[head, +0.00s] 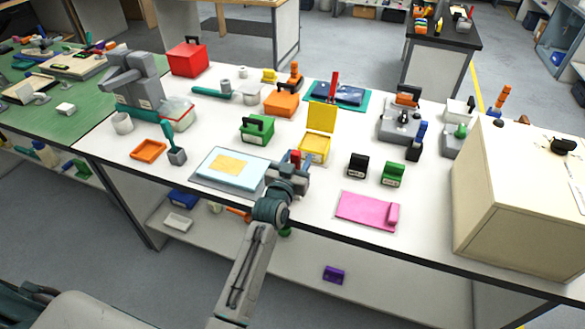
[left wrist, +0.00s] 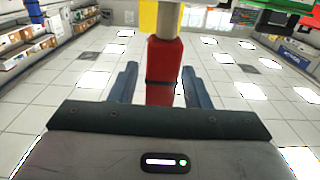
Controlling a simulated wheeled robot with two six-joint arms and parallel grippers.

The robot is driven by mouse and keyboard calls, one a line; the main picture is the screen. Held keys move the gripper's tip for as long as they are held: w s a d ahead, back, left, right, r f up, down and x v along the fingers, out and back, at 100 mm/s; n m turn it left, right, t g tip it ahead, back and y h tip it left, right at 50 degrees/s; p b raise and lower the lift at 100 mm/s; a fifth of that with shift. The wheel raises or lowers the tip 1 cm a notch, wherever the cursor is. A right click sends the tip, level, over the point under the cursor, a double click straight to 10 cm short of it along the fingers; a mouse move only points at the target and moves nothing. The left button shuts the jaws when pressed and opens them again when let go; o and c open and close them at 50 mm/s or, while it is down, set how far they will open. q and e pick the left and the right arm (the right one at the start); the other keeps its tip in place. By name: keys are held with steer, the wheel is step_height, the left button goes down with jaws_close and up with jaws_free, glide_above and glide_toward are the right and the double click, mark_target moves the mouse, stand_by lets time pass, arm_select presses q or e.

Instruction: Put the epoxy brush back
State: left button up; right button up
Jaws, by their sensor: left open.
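A red-handled tool, which looks like the epoxy brush, shows in the left wrist view (left wrist: 165,62) between my fingers, with a brownish neck and a yellow part beyond it. In the head view only a small red bit of it (head: 296,156) shows at my gripper. My left gripper (left wrist: 162,88) is open, with a finger on each side of the red handle and gaps between. In the head view it (head: 297,165) is at the table's front part, just in front of the open yellow box (head: 314,148). My right gripper is not in view.
A light blue board (head: 215,178) lies left of my gripper, and a pink mat (head: 362,212) lies to the right. Black (head: 357,166) and green (head: 394,174) holders stand right of the yellow box. A green toolbox (head: 256,130) is behind left. A cream cabinet (head: 500,200) fills the right end.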

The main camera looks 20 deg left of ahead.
arm_select(q)
steer(key=s+b, duration=0.4)
steer(key=s, duration=0.8)
steer(key=shift+a, duration=0.2)
steer(key=shift+f, duration=0.1)
